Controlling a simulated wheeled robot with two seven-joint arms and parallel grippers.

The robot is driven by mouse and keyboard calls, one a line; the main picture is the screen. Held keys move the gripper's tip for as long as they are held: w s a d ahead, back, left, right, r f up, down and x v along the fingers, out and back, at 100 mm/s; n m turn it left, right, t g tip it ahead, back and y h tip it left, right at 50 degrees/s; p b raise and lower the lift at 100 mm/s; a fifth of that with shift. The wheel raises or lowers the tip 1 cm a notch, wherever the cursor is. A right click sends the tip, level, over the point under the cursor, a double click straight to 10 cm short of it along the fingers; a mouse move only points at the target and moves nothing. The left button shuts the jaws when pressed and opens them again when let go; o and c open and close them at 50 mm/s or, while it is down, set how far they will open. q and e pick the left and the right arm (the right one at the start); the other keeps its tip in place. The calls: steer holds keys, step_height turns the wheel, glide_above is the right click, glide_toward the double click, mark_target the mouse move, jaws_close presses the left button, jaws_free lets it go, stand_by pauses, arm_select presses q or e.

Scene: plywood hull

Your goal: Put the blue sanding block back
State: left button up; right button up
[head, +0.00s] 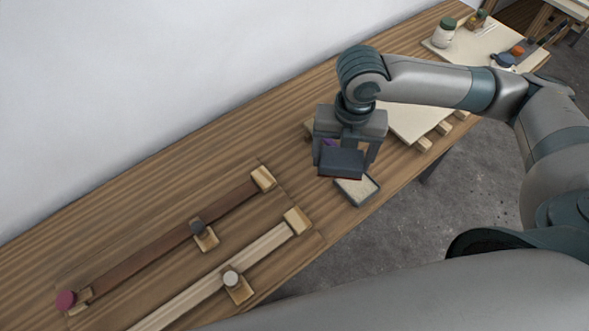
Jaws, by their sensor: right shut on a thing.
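The blue sanding block (342,163) is dark blue with a thin reddish lower edge. My right gripper (346,156) is shut on it, with a finger at each side. The block appears above the bench, just behind a small dark-rimmed tray (346,197) with a pale inside, and overlaps the tray's far edge in the picture. The exact gap between block and tray cannot be told. My left gripper is not in view.
A board with two long wooden strips (160,242) and small clamp blocks lies left on the wooden bench (215,150). A pale slatted panel (408,122) is right of my gripper. A jar (444,33) stands on a pale board at the far right.

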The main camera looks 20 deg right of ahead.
steer(key=p, duration=0.4)
glide_above(295, 171)
step_height(295, 171, down, 7)
steer(key=shift+a, duration=0.1)
steer(key=shift+f, duration=0.1)
step_height(295, 171, down, 3)
steer(key=shift+r+p, duration=0.15)
steer(key=shift+p, duration=0.65)
steer(key=shift+f, duration=0.55)
steer(key=shift+f, duration=0.1)
